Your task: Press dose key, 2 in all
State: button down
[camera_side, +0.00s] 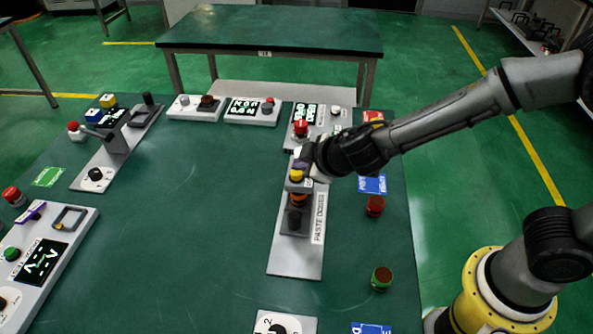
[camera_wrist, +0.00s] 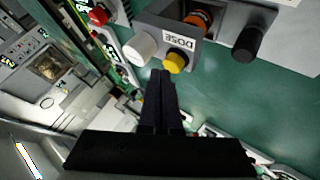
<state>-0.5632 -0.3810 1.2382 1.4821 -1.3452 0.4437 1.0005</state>
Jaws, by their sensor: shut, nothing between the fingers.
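The paste doser is a grey plate (camera_side: 295,262) labelled "PASTE DOSER", near the table's right side. Its yellow key (camera_side: 296,175) sits near an orange part (camera_side: 298,199). In the wrist view the yellow key (camera_wrist: 176,63) is beside the "DOSE" label (camera_wrist: 180,39), with a white knob (camera_wrist: 141,46) to its left. My gripper (camera_wrist: 162,73) is shut and empty, its tips right beside the yellow key in that view. I cannot tell whether they touch it. In the side view my wrist hides part of the doser's far end and the fingertips are hard to make out.
A black cylinder (camera_wrist: 249,42) stands out beside the orange part (camera_wrist: 198,20). A panel with a red button (camera_side: 301,128) and display lies just behind the doser. The table middle (camera_side: 190,220) is clear.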

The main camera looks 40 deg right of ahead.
jog(key=shift+f, duration=0.6)
dwell(0.7)
jog(key=shift+r, duration=0.95)
jog(key=shift+r, duration=0.1)
jog(key=shift+r, duration=2.45)
